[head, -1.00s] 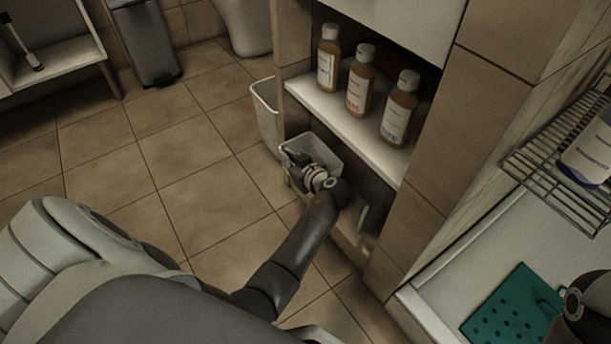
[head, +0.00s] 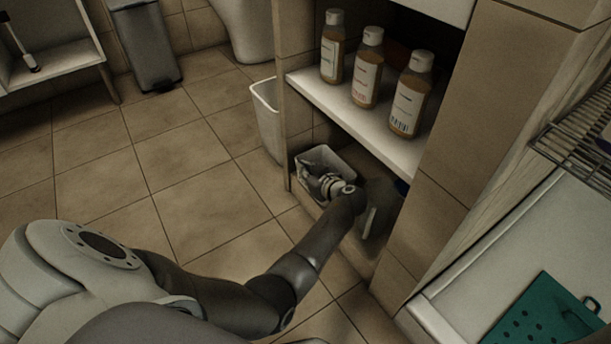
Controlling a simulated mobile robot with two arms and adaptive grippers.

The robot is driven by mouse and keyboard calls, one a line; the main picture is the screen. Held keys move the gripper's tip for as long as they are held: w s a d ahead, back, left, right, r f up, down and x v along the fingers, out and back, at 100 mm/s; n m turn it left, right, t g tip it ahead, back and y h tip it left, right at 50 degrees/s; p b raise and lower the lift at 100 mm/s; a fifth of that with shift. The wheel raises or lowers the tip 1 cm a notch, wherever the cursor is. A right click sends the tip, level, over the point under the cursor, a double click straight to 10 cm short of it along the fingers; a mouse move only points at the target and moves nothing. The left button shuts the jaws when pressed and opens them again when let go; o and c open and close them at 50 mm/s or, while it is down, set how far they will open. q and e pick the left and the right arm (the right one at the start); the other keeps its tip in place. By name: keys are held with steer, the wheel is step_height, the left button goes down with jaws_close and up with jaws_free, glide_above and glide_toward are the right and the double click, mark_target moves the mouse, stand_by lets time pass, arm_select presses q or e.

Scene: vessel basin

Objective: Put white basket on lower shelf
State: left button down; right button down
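The white basket (head: 340,158) is at the opening of the lower shelf (head: 327,132), under the shelf board with the bottles. It looks to be at least partly inside the compartment. My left gripper (head: 308,168) is at the basket's near left side, over its rim. My wrist hides much of the basket's front, and I cannot make out whether the fingers are closed on the rim. My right gripper is out of the picture.
Several brown bottles (head: 366,68) stand on the upper shelf board (head: 372,122). A white bin (head: 267,112) stands left of the cabinet. A teal perforated mat (head: 543,312) and a wire rack (head: 580,135) are at the right.

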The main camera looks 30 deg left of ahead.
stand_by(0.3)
arm_select(q)
steer(key=shift+f, duration=0.2)
steer(key=c, duration=1.6)
jaws_free()
steer(key=shift+c, duration=0.2)
steer(key=shift+r, duration=0.1)
